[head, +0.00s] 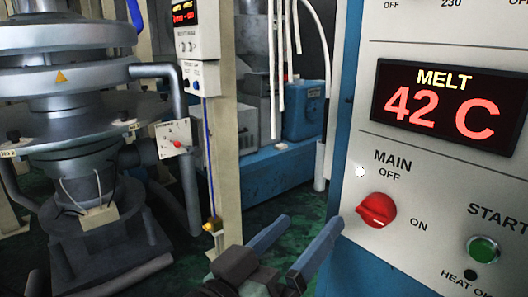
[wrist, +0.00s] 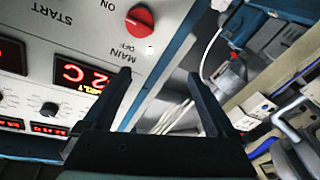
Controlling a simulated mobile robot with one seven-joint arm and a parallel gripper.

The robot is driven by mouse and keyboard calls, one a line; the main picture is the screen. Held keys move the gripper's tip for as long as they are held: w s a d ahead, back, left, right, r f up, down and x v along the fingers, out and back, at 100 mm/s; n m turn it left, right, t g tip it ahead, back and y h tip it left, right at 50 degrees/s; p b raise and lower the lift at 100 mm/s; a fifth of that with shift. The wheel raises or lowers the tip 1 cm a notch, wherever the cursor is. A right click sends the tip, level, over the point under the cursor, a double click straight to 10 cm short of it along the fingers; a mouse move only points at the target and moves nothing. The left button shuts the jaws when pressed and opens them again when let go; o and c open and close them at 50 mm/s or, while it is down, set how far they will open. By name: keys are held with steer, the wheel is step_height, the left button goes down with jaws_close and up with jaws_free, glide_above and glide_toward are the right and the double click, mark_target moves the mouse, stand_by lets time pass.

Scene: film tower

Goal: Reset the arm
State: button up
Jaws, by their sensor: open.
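My gripper (head: 312,221) is open and empty, low in the middle of the head view. Its two dark blue-grey fingers stand apart, just left of the control cabinet's lower front. In the wrist view my gripper (wrist: 159,73) also shows nothing between its fingers. The red MAIN knob (head: 377,210) is on the panel, right of and slightly above my fingertips, and no contact shows. It also appears at the top of the wrist view (wrist: 139,19). I cannot tell its exact setting.
The cabinet panel (head: 435,205) has a MELT display (head: 447,105) reading 42 C and a green START button (head: 483,249). At left stands a grey metal tower (head: 70,110). A cream post (head: 222,130) with a small control box stands between. Pale hoses (head: 280,60) hang behind.

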step_height(320, 180, up, 12)
steer(key=a+n+t+y, duration=0.1)
steer(key=a+t+y, duration=0.2)
steer(key=t+y, duration=0.3)
steer(key=s+a+r+n+t+y, duration=0.2)
steer(key=s+r+t+y, duration=0.5)
steer(key=r, duration=0.7)
step_height(320, 180, up, 30)
steer(key=h+p, duration=0.1)
steer(key=p, duration=3)
steer(key=shift+s+a, duration=0.15)
steer(key=shift+s, duration=0.05)
